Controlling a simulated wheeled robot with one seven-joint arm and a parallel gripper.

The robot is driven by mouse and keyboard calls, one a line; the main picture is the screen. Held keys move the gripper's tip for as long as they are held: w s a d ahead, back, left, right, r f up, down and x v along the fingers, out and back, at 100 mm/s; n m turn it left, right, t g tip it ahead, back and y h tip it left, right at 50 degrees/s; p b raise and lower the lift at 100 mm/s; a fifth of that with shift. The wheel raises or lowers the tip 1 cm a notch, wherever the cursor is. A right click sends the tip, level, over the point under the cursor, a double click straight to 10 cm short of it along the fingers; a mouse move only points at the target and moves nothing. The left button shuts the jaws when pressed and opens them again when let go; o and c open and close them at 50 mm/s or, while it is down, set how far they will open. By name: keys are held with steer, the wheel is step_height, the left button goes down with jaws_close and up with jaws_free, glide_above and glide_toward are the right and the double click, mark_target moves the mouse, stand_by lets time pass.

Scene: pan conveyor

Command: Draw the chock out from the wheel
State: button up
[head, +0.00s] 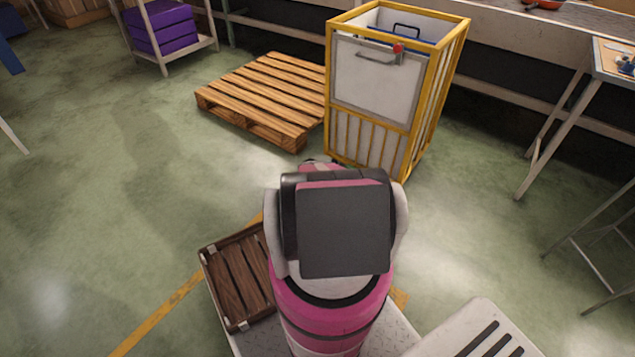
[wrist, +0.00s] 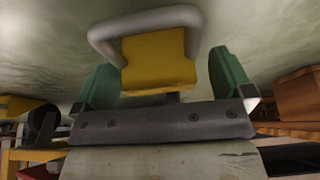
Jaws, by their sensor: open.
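A yellow block with a grey loop handle, which looks like the chock (wrist: 160,62), is in the upper middle of the wrist view. My gripper (wrist: 164,84) is open, with one green finger on each side of the chock. I cannot tell whether either finger touches it. A dark rounded part (wrist: 42,124) at the left of the wrist view may be a wheel, but this is unclear. In the head view, the yellow-framed cart (head: 375,70) stands beyond my arm. My arm hides my gripper, the chock and the cart's near bottom there.
A wooden pallet (head: 265,92) lies on the floor left of the cart. A shelf with purple boxes (head: 160,28) stands at the back left. A workbench (head: 612,62) is at the right. Open green floor lies to the left.

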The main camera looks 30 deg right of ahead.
steer(key=v, duration=1)
steer(key=shift+a+r, duration=0.2)
steer(key=shift+r, duration=0.1)
